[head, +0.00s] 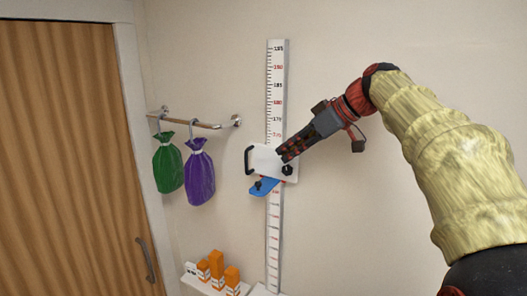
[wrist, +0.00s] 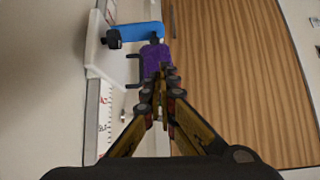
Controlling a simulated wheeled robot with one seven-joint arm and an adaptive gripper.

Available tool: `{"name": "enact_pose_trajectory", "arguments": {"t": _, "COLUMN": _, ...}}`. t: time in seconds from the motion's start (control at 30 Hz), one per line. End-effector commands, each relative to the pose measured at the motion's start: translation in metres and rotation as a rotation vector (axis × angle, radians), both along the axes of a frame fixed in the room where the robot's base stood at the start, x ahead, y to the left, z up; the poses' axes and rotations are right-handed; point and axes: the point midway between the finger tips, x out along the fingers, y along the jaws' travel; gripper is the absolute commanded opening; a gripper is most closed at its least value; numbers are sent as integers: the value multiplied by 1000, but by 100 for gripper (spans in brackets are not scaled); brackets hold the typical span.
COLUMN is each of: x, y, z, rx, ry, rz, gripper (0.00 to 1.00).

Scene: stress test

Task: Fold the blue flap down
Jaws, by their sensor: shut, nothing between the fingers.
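The blue flap (head: 264,187) sticks out at the lower edge of a white sliding plate (head: 262,160) on the wall-mounted height scale (head: 276,90). A small dark piece sits on the flap. The flap also shows at the top of the wrist view (wrist: 140,31), beside the white plate (wrist: 104,55). A black handle (head: 249,160) is on the plate's left side and a black knob (head: 287,170) at its lower right. My gripper (head: 284,156) is shut and empty, in front of the plate's upper right, above the flap. I cannot tell whether it touches the plate.
A green bag (head: 168,167) and a purple bag (head: 200,175) hang from a wall rail (head: 190,121) to the left. Orange and white containers (head: 217,266) stand on a low shelf. A wooden door (head: 65,150) is at far left. The wall right of the scale is bare.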

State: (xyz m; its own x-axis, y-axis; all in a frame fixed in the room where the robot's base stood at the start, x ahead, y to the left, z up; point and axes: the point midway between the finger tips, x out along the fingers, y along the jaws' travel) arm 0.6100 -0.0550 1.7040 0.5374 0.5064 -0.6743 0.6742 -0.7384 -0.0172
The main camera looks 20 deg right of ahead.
Motion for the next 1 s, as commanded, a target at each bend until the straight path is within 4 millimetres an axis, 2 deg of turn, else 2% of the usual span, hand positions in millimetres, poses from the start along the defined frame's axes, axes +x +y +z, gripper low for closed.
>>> {"name": "enact_pose_trajectory", "arguments": {"t": 0.03, "x": 7, "y": -6, "z": 12, "rx": 1, "ry": -18, "rz": 16, "gripper": 0}}
{"name": "enact_pose_trajectory", "arguments": {"t": 0.13, "x": 13, "y": -10, "z": 21, "rx": 1, "ry": -44, "rz": 41, "gripper": 0}}
{"name": "enact_pose_trajectory", "arguments": {"t": 0.57, "x": 15, "y": -8, "z": 19, "rx": 0, "ry": -48, "rz": 47, "gripper": 0}}
{"name": "enact_pose_trajectory", "arguments": {"t": 0.77, "x": 28, "y": 6, "z": 4, "rx": 0, "ry": -47, "rz": 48, "gripper": 0}}
{"name": "enact_pose_trajectory", "arguments": {"t": 1.0, "x": 54, "y": 31, "z": -27, "rx": 0, "ry": -46, "rz": 50, "gripper": 0}}
